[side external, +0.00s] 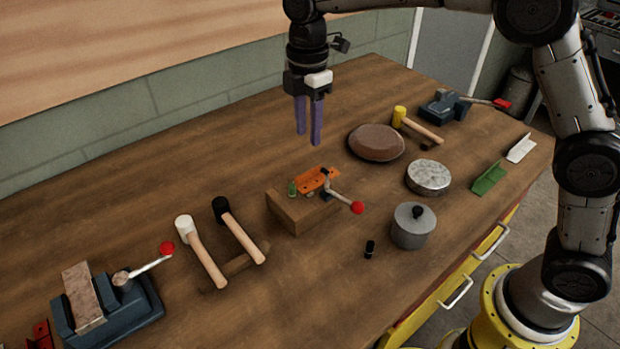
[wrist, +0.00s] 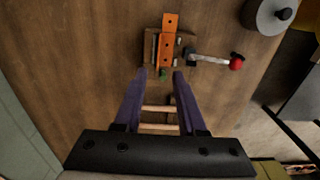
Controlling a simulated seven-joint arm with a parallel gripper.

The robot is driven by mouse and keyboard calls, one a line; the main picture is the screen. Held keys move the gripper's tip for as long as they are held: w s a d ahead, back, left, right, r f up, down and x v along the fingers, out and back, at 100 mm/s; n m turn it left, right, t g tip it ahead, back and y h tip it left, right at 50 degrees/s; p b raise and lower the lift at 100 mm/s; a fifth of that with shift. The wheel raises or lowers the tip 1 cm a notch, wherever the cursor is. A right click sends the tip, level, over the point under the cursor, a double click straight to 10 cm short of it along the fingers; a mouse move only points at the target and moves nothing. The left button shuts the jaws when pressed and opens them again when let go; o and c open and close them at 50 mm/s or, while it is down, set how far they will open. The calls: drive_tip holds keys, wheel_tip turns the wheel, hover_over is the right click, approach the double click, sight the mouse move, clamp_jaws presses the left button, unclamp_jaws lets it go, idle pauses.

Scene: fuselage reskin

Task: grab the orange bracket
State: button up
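The orange bracket (side external: 314,179) is a flat strip with holes, lying on top of a wooden block (side external: 298,213) in the middle of the bench. It also shows in the wrist view (wrist: 168,40), beyond my fingertips. A green peg-like piece (side external: 292,188) and a clamp with a red-knobbed lever (side external: 342,197) are at the block, beside the bracket. My gripper (side external: 308,136) is above the bench, up and behind the block, with its purple fingers pointing down. The fingers are apart in the wrist view (wrist: 162,76), with nothing between them.
Two mallets (side external: 205,252) lie left of the block, near a vise (side external: 110,300). A lidded pot (side external: 413,226), a metal disc (side external: 428,177), a brown round disc (side external: 376,142) and a yellow mallet (side external: 416,124) are to the right. A small black item (side external: 370,249) stands in front.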

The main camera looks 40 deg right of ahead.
sight(312, 179)
wheel_tip(312, 179, down, 10)
drive_tip(key=shift+w+f, duration=0.15)
drive_tip(key=shift+f, duration=0.05)
idle(0.3)
clamp_jaws()
idle(1.3)
